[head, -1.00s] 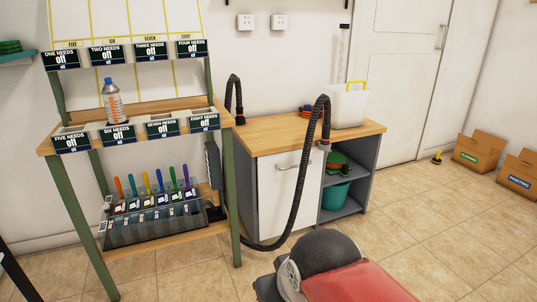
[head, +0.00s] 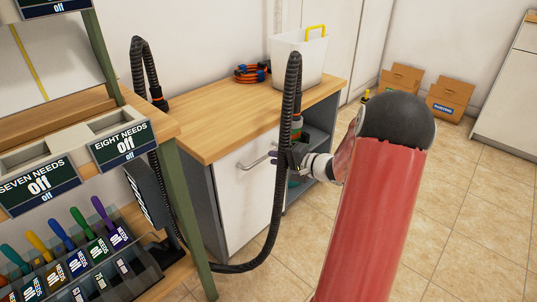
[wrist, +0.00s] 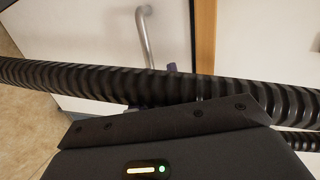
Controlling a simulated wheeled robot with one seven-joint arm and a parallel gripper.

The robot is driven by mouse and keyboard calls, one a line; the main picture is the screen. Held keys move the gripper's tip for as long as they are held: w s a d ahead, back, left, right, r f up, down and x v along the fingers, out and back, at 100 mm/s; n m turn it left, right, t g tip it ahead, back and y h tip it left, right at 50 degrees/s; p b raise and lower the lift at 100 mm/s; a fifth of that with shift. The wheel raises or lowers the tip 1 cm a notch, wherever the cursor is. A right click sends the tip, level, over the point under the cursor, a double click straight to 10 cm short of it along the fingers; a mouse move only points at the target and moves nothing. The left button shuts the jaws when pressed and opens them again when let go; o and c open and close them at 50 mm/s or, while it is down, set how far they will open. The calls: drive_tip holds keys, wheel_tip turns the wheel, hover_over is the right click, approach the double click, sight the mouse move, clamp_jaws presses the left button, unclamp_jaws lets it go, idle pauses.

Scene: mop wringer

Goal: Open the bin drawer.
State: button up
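The bin drawer has a plain white front (head: 240,195) in the cabinet under the wooden top. Its metal bar handle (head: 257,160) is near the top of that front and also shows in the wrist view (wrist: 146,38). The front looks closed. My gripper (head: 278,166) is at the right end of the handle, by the black ribbed hose (head: 284,125). The hose hangs across the drawer front and partly hides my gripper. In the wrist view the hose (wrist: 60,78) crosses in front of the fingers, hiding their grip and any contact with the handle.
A white container with a yellow handle (head: 298,62) and an orange coil (head: 252,73) stand on the wooden top (head: 215,128). A rack with colored-handled tools (head: 75,255) is at left. Cardboard boxes (head: 450,97) stand at the back right. Tiled floor is free at right.

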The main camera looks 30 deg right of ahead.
drive_tip(key=w+d+f+m+t+h, duration=0.1)
drive_tip(key=d+f+m, duration=0.1)
drive_tip(key=d, duration=0.2)
drive_tip(key=x, duration=0.7)
drive_tip(key=shift+w+d+f, duration=0.1)
drive_tip(key=shift+w+d, duration=0.1)
clamp_jaws()
